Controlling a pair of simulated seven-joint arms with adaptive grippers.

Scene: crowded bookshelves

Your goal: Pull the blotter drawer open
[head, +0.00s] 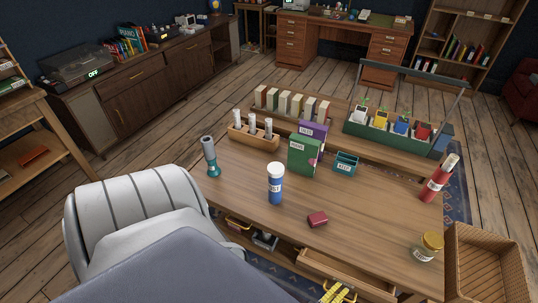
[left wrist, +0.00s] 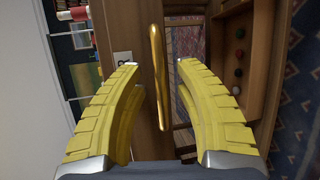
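A wooden drawer (head: 345,271) under the front edge of the table appears to stand partly out in the head view. In the left wrist view its front (left wrist: 145,100) carries a long brass handle (left wrist: 160,75) and a white label, partly hidden and unreadable, so I cannot confirm it is the blotter drawer. My left gripper (head: 336,294) shows only in part at the bottom edge of the head view. In the left wrist view its yellow fingers (left wrist: 158,65) are spread, one on each side of the handle, with gaps to it. My right gripper is not in view.
A wicker basket (head: 485,265) stands at the right. In the left wrist view a wooden tray (left wrist: 262,95) holds several coloured balls.

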